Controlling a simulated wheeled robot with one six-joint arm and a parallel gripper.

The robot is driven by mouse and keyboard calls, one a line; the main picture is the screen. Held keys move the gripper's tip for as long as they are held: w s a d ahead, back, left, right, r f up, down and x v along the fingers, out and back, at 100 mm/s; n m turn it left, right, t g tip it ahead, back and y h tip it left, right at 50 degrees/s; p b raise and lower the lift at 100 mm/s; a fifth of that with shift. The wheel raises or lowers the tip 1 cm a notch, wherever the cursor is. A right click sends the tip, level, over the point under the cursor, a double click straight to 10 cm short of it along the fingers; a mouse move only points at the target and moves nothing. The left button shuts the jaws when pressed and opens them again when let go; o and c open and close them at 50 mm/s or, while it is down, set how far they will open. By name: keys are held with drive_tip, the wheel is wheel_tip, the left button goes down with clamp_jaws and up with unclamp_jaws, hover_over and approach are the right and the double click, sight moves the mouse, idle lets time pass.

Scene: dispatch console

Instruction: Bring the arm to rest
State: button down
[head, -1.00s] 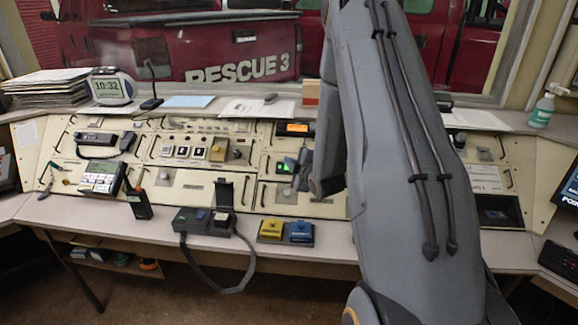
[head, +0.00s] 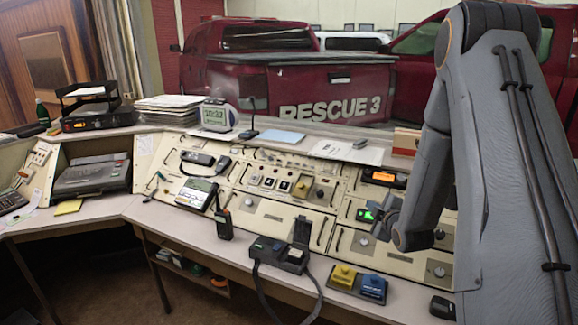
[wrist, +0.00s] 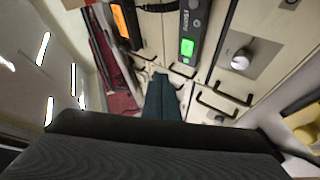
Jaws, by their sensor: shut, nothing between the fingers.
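My arm (head: 500,150) rises at the right of the head view and bends down in front of the console panel. Its wrist end (head: 388,218) shows small and grey near a green-lit display; the fingertips cannot be made out there. In the wrist view my gripper (wrist: 161,82) shows as dark, narrow fingers together, with nothing between them. It points at the cream panel, close to black handles and a green-lit unit (wrist: 187,48). Whether it touches the panel cannot be told.
Papers (head: 345,152) and a clock (head: 217,115) stand on the shelf behind.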

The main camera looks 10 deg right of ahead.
drive_tip(key=s+a+r+m+g, duration=0.1)
drive_tip(key=s+a+m+g, duration=0.3)
drive_tip(key=s, duration=0.6)
drive_tip(key=s+a+r+m+g, duration=0.1)
drive_tip(key=s+a+m+g, duration=0.3)
drive_tip(key=s+a, duration=0.5)
drive_tip(key=s+a+r+m+g+y, duration=0.1)
drive_tip(key=s+a+m+g, duration=0.3)
drive_tip(key=s, duration=0.7)
drive_tip(key=shift+a+r+g+b, duration=0.25)
drive_tip(key=shift+a+g+b, duration=0.2)
drive_tip(key=shift+a, duration=0.75)
